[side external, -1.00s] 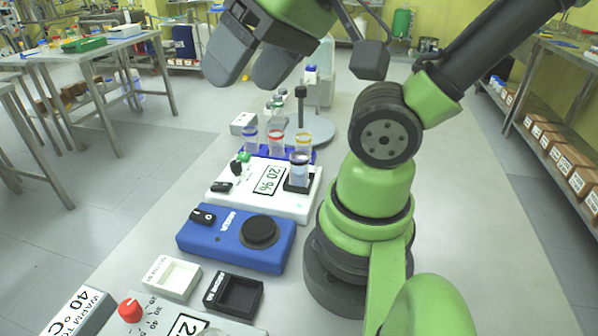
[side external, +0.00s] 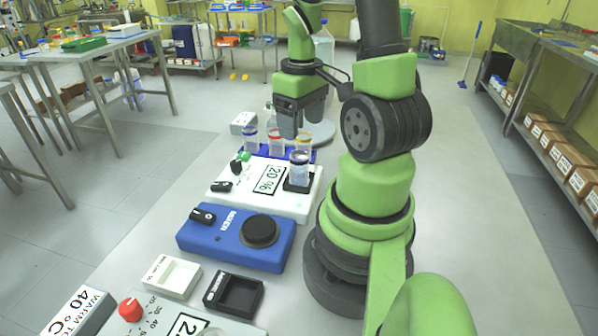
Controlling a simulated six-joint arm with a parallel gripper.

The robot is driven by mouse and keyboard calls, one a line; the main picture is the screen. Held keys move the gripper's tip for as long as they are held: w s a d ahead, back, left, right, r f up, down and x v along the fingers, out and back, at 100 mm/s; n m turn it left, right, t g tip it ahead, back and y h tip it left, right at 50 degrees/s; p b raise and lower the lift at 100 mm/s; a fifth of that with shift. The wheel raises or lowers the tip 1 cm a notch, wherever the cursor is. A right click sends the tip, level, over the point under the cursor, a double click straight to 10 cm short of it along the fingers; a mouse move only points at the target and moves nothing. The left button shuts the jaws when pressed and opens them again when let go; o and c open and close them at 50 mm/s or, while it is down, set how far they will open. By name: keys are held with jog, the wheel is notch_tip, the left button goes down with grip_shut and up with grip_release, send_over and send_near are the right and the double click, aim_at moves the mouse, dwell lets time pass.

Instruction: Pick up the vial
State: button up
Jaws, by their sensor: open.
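Several vials stand by the far part of the bench. One with a blue cap ring (side external: 250,140), one with a red ring (side external: 276,141) and one with a yellow ring (side external: 304,142) stand in a blue rack (side external: 262,152). Another vial with a dark cap and bluish contents (side external: 299,168) stands upright in a black holder on the white device. I cannot tell which one the task means. My gripper (side external: 301,128) is open and empty, fingers pointing down, just behind or above the rack. The gap between its fingertips and the vials cannot be judged.
The white device (side external: 233,201) with a "20 %" label stands before the rack. Nearer are a blue mixer (side external: 215,239), a white tray (side external: 152,290) and a black tray (side external: 254,303). A bottle (side external: 324,48) stands behind my gripper.

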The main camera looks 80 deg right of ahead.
aim_at(301, 165)
notch_tip(301, 165, down, 5)
jog(key=shift+s+r, duration=0.1)
jog(key=shift+r, duration=0.05)
jog(key=shift+a+f, duration=0.15)
jog(key=shift+f, duration=1.2)
jog(key=shift+a+f, duration=0.1)
jog(key=shift+f, duration=1.25)
jog(key=shift+c, duration=0.2)
jog(key=c, duration=0.9)
